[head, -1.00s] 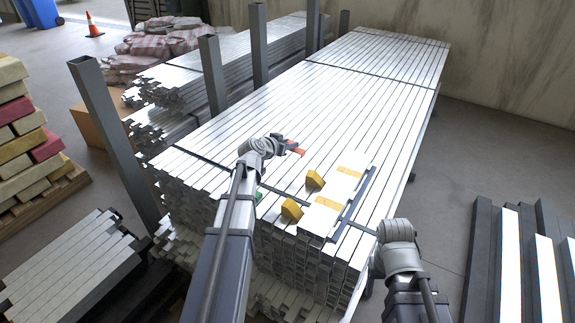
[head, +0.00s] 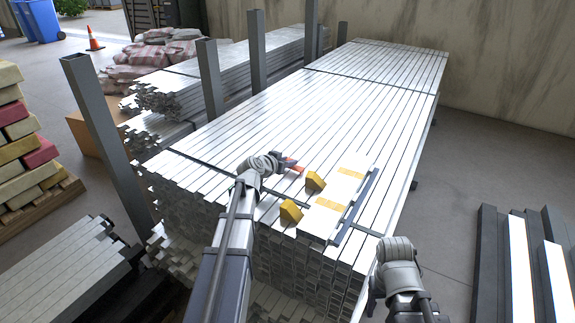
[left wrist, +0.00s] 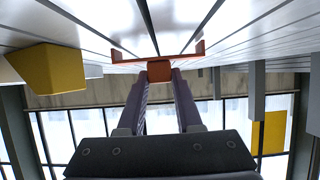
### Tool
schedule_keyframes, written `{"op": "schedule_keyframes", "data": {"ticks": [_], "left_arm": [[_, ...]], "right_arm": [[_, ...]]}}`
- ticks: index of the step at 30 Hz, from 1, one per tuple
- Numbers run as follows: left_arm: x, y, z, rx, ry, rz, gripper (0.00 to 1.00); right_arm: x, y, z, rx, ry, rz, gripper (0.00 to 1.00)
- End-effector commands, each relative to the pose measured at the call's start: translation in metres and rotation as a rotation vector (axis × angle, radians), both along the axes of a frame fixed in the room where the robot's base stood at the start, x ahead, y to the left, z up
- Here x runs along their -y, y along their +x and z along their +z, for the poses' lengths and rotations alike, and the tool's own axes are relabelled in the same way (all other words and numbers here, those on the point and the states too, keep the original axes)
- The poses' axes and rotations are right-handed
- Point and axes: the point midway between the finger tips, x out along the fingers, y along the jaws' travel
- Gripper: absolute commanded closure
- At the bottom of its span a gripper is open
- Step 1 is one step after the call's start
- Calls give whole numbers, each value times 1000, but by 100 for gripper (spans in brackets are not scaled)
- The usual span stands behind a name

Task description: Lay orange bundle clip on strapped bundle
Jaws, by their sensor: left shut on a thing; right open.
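The orange bundle clip (head: 292,163) is held at the tips of my left gripper (head: 283,160), just over the top of the strapped bundle (head: 330,100) of pale metal bars. In the left wrist view the clip (left wrist: 160,69) spans between both fingers (left wrist: 163,78), with its ends sticking out either side. It is very close to the bar surface; I cannot tell whether it touches. A dark strap (head: 205,160) crosses the bundle near its front end. Of my right arm only the wrist shows, at the bundle's front right; its fingers are hidden.
Grey posts (head: 210,78) stand along the left side. The bundle's far top is clear.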

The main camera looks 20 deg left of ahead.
Motion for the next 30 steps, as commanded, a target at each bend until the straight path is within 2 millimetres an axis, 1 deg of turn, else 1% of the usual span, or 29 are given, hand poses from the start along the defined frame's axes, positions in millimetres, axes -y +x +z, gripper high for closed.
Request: {"op": "schedule_keyframes", "data": {"ticks": [6, 7, 12, 15, 22, 25, 30], "left_arm": [[0, 0, -4, 0, 0, 0, 100], [0, 0, -3, 0, 0, 0, 65], [0, 0, -2, 0, 0, 0, 46], [0, 0, -2, 0, 0, 0, 36], [0, 0, -2, 0, 0, 0, 36], [0, -1, 4, 0, 0, 0, 36], [-3, -30, 19, 0, 1, 2, 36]], "right_arm": [[0, 0, -4, 0, 0, 0, 36], [0, 0, -3, 0, 0, 0, 36], [0, 0, -2, 0, 0, 0, 36], [0, 0, -2, 0, 0, 0, 36], [0, 0, -2, 0, 0, 0, 36], [0, 0, 4, 0, 0, -1, 36], [0, 0, 19, 0, -2, -3, 36]]}}
